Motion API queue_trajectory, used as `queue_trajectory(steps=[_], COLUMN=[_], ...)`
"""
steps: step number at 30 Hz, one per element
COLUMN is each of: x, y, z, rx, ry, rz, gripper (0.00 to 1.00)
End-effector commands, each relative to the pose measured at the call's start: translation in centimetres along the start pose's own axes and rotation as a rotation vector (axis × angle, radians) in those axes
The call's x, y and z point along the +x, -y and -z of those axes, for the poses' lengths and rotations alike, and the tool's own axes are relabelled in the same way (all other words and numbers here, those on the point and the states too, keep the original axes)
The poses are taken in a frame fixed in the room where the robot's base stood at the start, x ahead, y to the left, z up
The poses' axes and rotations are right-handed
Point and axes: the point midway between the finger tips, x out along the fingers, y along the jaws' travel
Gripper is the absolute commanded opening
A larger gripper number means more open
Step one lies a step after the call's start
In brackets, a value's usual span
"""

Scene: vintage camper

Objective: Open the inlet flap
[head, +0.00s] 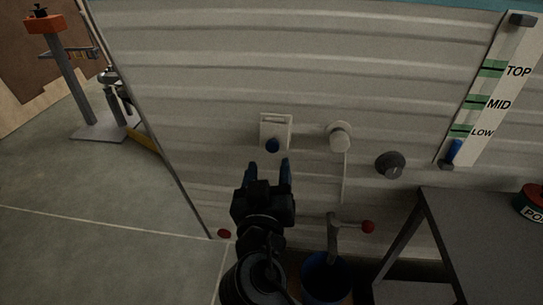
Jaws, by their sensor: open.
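The inlet flap looks to be the small white plate (275,128) on the ribbed camper wall, left of centre. The flap appears closed against the wall. My gripper (268,170) is just below the plate in the picture, its two blue-tipped fingers pointing up toward it. The fingers are apart with nothing visible between them. I cannot tell how far the fingertips are from the wall.
To the right are a white round fitting (340,136), a dark grey knob (390,164) and a level gauge (490,95). A red-tipped lever (367,227) and blue bucket (325,278) are below. A dark table (480,215) stands lower right.

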Motion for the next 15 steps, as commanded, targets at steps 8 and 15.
queue_trajectory(steps=[8,15], x=[4.2,5.5], y=[-0.1,-0.1], z=[0.0,0.0], rx=[0.001,0.001], ry=[0.000,0.000], rz=[-0.002,-0.001], gripper=[0.57,0.57])
